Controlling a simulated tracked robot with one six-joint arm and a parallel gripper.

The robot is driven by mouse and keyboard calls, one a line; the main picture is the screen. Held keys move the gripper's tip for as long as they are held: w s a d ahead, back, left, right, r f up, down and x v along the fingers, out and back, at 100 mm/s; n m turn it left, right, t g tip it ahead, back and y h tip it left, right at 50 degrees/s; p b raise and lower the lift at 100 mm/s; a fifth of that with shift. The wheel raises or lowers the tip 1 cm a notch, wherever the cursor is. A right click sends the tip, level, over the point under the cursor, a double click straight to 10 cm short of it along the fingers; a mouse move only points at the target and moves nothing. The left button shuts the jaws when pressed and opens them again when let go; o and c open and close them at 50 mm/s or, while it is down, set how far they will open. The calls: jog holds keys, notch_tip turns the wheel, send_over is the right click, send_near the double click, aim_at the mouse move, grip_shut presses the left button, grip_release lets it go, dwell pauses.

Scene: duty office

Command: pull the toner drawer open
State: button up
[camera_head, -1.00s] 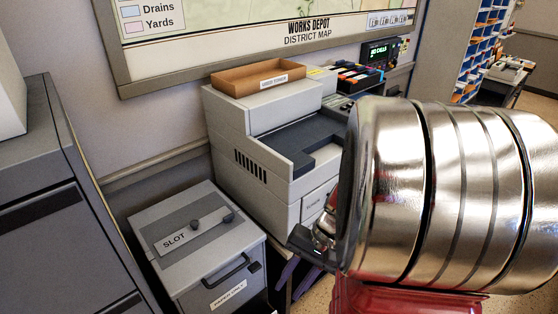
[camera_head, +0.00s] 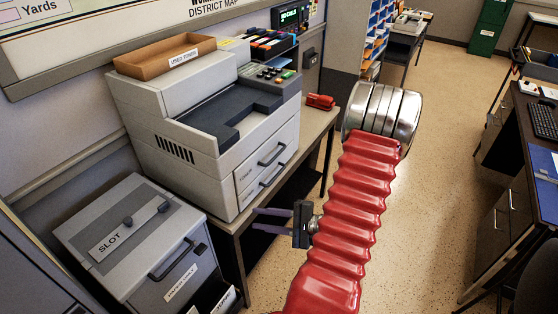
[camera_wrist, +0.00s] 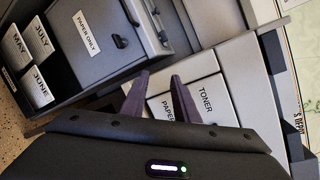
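The toner drawer (camera_head: 257,168) is the upper pale panel on the front of the grey printer (camera_head: 190,150), with a dark bar handle (camera_head: 271,154). It looks shut. In the wrist view its TONER label (camera_wrist: 205,100) reads sideways, beside the paper drawer (camera_wrist: 168,107). My gripper (camera_head: 256,219) is in front of and below the drawers, its two purple fingers pointing left towards the printer's stand. The fingers also show in the wrist view (camera_wrist: 160,76), apart with nothing between them. The toner handle is not visible in the wrist view.
A grey box marked SLOT (camera_head: 130,240) stands left of the printer. A cardboard used-toner tray (camera_head: 165,56) sits on top. A red stapler (camera_head: 320,102) lies on the stand beside the printer. A desk (camera_head: 515,190) stands at right; the floor between is clear.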

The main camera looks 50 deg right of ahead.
jog(key=s+d+t+h, duration=0.1)
jog(key=d+t+h, duration=0.1)
jog(key=d+h, duration=0.4)
jog(key=s+d+r+m+t+h, duration=0.1)
jog(key=s+d+h, duration=0.1)
jog(key=d+h, duration=0.4)
jog(key=d, duration=0.4)
jog(key=shift+s+d+r+t, duration=0.2)
jog(key=shift+s+r+t, duration=0.1)
jog(key=shift+t, duration=0.1)
jog(key=shift+w, duration=0.1)
jog(key=x, duration=1.3)
jog(key=shift+w, duration=0.35)
jog(key=shift+r, duration=0.1)
grip_shut()
